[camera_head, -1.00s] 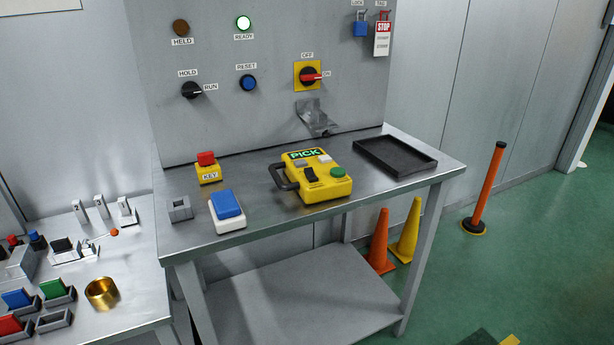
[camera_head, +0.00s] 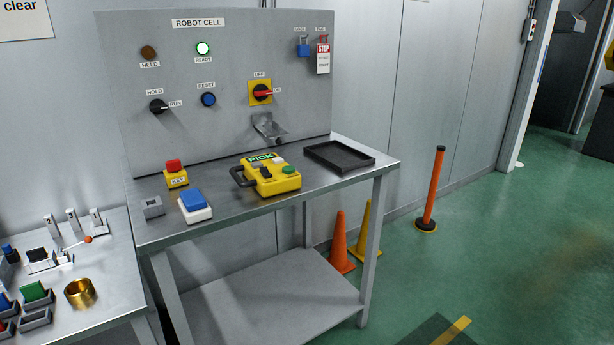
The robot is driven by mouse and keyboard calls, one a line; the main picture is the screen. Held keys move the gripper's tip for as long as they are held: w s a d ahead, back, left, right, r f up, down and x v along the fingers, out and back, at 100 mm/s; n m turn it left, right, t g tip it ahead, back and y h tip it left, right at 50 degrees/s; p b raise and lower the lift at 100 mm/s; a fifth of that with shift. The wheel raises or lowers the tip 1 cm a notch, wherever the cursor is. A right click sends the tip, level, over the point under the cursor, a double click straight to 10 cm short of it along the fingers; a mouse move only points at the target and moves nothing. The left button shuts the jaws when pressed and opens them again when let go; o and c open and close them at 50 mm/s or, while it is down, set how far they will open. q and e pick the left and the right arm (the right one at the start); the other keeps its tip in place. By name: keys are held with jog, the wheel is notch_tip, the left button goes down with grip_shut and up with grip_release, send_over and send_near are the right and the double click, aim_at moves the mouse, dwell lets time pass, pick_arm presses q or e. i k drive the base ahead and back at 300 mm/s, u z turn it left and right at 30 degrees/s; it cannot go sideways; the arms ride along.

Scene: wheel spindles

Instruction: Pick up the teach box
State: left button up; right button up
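The teach box is most likely the yellow box (camera_head: 270,178) labelled PICK, with a dark handle (camera_head: 240,178) on its left side and a green button on top. It lies on the metal table (camera_head: 330,190) in front of the robot cell panel (camera_head: 215,110). It stands apart from the things around it. Neither of my grippers shows in the head view.
A black tray (camera_head: 340,157) lies right of the box. A blue-and-white button block (camera_head: 195,206), a yellow key block with red top (camera_head: 176,175) and a grey holder (camera_head: 153,207) stand left. A metal bracket (camera_head: 268,128) is on the panel. Cones (camera_head: 341,245) stand beside the table.

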aim_at(280, 183)
jog(key=z, duration=0.95)
jog(key=i, duration=1.1)
jog(key=u, duration=0.75)
